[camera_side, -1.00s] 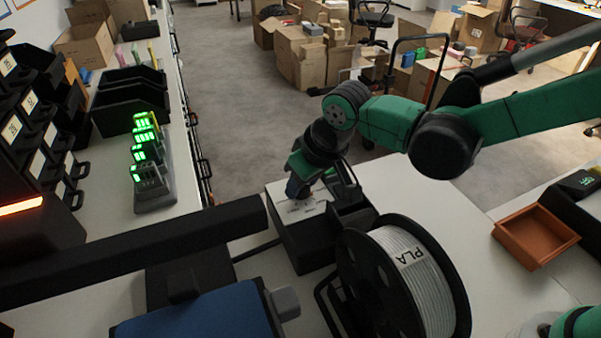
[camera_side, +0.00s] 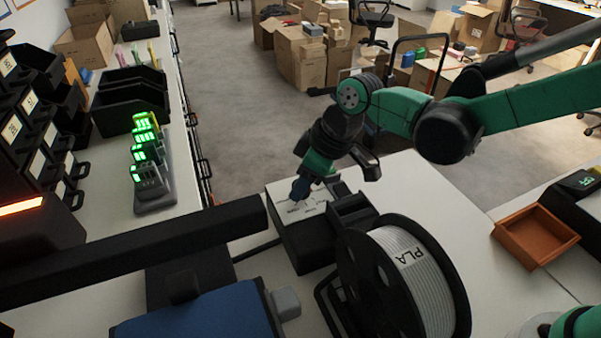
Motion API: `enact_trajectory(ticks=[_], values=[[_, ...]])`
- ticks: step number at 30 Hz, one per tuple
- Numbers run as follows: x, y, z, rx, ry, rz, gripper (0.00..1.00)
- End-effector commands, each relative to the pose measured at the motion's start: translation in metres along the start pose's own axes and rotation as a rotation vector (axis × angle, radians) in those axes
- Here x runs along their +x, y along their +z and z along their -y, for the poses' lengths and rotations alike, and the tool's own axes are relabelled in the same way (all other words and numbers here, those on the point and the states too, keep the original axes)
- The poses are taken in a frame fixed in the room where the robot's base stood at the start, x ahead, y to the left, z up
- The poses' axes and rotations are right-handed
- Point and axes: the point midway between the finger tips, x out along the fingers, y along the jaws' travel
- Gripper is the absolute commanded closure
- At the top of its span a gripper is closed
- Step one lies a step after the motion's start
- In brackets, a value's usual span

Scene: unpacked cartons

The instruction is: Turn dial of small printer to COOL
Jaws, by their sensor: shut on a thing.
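The small printer (camera_side: 306,247) is a dark box with a light top panel, standing on the white bench in the middle of the picture. Its dial (camera_side: 301,190) is a small blue-grey knob on that panel, mostly covered by my gripper. My gripper (camera_side: 304,181) reaches down from the upper right, tilted, and is shut on the dial. The markings on the panel (camera_side: 314,203) are too small to read, so the dial's setting cannot be told.
A spool of PLA filament (camera_side: 423,285) stands close in front of the printer on the right. A black beam (camera_side: 130,253) and a blue plate (camera_side: 200,318) are at the lower left. An orange tray (camera_side: 537,236) lies at the right. Bench space between the spool and tray is clear.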

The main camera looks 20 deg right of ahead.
Motion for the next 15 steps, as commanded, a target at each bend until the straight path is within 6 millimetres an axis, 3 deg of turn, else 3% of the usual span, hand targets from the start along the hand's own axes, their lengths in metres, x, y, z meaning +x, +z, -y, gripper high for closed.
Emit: enact_trajectory(ticks=[7,8,9,11,15], values=[[0.0002,-0.0001,-0.0001,-0.002,0.001,0.0,1.0],[0.0002,-0.0001,-0.0001,-0.002,0.001,0.0,0.59],[0.0002,-0.0001,-0.0001,-0.001,0.001,0.0,0.48],[0.0002,0.0,0.0,-0.001,0.001,0.0,0.31],[0.0001,0.0,0.0,0.0,0.001,0.0,0.3]])
